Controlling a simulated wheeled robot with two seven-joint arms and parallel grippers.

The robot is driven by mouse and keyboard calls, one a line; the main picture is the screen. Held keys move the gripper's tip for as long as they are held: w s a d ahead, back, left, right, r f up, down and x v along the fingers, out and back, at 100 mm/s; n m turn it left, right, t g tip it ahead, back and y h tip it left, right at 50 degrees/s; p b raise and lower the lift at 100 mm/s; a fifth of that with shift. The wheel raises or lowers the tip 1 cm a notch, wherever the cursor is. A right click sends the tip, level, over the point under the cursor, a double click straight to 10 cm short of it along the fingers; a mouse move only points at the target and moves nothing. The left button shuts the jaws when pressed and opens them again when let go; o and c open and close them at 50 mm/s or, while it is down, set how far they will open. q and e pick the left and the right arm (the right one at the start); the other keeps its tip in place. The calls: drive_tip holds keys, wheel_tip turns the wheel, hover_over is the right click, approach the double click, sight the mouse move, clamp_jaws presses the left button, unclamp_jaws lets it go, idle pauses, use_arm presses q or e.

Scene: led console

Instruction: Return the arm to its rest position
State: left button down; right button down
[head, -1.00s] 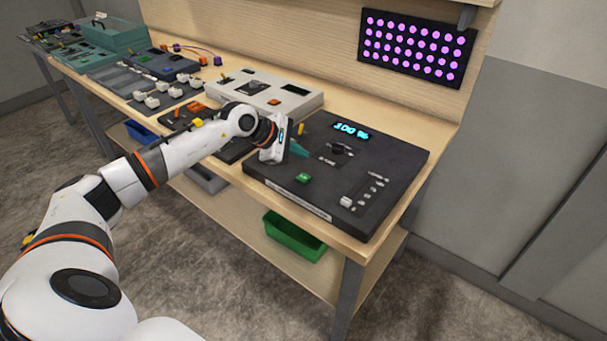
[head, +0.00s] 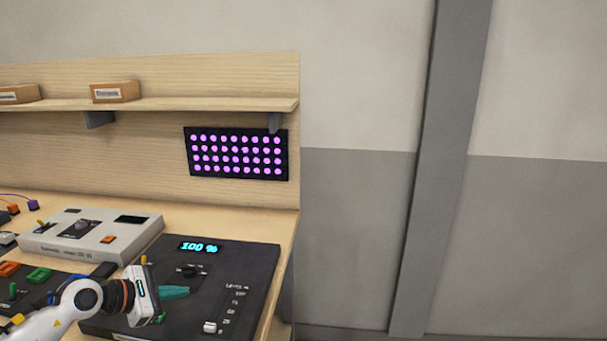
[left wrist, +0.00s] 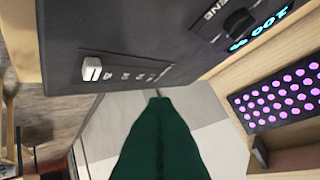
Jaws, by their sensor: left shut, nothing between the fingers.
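My left arm comes in from the lower left of the head view. Its gripper (head: 174,292) has teal fingers, is shut with nothing between them, and hangs over the left part of the black console (head: 255,270). The console's display (head: 199,247) reads 100 % in cyan. A white slider (head: 210,327) sits at the lower end of its level scale; it also shows in the left wrist view (left wrist: 92,69). The shut teal fingers (left wrist: 160,115) fill the lower middle of the left wrist view. My right gripper is not in view.
A panel of lit purple LEDs (head: 237,154) hangs on the wooden backboard. A light grey console (head: 90,235) stands left of the black one. Cardboard boxes (head: 115,92) stand on the shelf. Right of the bench is open room before a grey wall post (head: 435,170).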

use_arm(q)
drive_tip(key=s+d+r+n+t+y, duration=0.15)
drive_tip(key=d+n+t, duration=0.35)
drive_tip(key=n, duration=0.5)
drive_tip(key=s+d+r+n+t+h, duration=0.1)
drive_tip(key=s+d+r+n+t, duration=0.3)
drive_tip(key=n, duration=0.6)
drive_tip(key=s+a+f+n+g+y, duration=0.25)
drive_tip(key=s+f+n+y, duration=0.35)
drive_tip(key=n, duration=0.4)
drive_tip(key=s+a+f+n+g+y, duration=0.2)
drive_tip(key=s+f+n+g+y, duration=0.3)
drive_tip(key=f+n, duration=0.5)
drive_tip(key=s+d+f+n+g+h, duration=0.2)
drive_tip(key=s+d+f+n+g, duration=0.15)
drive_tip(key=s, duration=0.45)
drive_tip(key=s+d+f+n+g+h, duration=0.2)
drive_tip(key=s+n+g, duration=0.15)
drive_tip(key=s, duration=0.55)
wheel_tip(320, 180, down, 26)
drive_tip(key=s+g, duration=0.2)
drive_tip(key=s+a+f, duration=0.3)
drive_tip(key=s+f, duration=1.3)
drive_tip(key=shift+f+g, duration=0.3)
drive_tip(key=shift+g, duration=0.15)
